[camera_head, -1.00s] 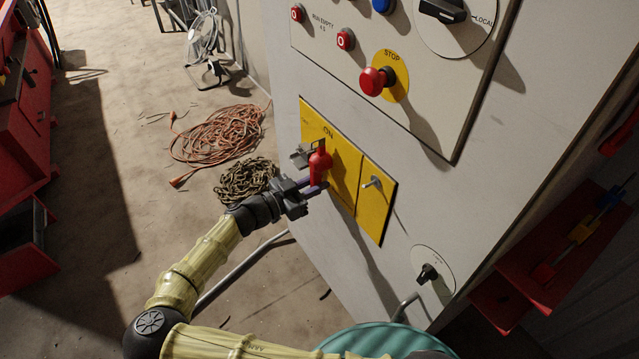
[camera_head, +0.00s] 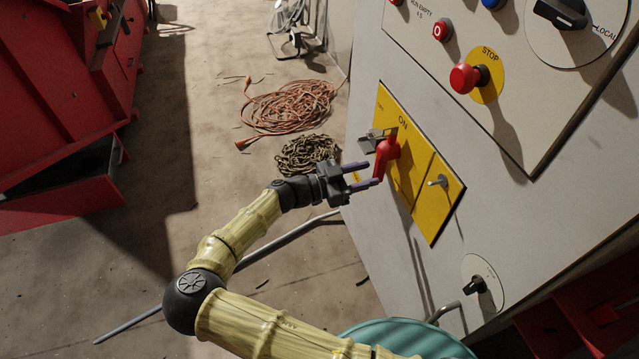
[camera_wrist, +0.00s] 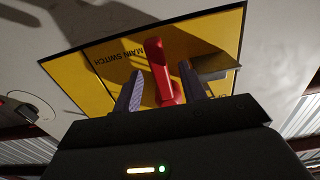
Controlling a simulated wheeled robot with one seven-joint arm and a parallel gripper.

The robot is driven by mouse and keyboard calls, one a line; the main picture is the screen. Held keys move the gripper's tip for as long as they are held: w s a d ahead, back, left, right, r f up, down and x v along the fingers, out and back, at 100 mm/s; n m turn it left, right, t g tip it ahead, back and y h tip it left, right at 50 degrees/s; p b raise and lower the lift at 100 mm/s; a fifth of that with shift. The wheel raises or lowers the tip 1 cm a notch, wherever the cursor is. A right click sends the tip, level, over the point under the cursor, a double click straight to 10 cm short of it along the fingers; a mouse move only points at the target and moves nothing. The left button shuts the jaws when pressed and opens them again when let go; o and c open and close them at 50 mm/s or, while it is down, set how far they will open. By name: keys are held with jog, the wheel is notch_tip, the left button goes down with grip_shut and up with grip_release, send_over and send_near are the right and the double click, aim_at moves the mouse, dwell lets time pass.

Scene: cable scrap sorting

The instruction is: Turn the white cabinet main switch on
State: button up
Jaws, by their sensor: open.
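The white cabinet (camera_head: 480,200) carries a yellow panel (camera_head: 412,178) with the label ON near its top. The main switch has a red handle (camera_head: 387,152) on this panel, below the label; its lower end slants down and left. In the wrist view the red handle (camera_wrist: 160,70) stands between the fingers, and the words MAIN SWITCH appear upside down on the yellow plate. My gripper (camera_head: 368,176) is open, its purple fingers pointing at the handle from the left. In the wrist view my gripper (camera_wrist: 162,85) has a finger on each side; contact is not clear.
A grey metal piece (camera_head: 374,140) juts out left of the handle. A teal drum (camera_head: 405,341) stands below. Orange cable (camera_head: 290,105) and chain (camera_head: 307,153) lie on the floor.

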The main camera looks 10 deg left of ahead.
jog(key=v, duration=1.3)
jog(key=shift+p, duration=0.4)
jog(key=shift+w, duration=0.1)
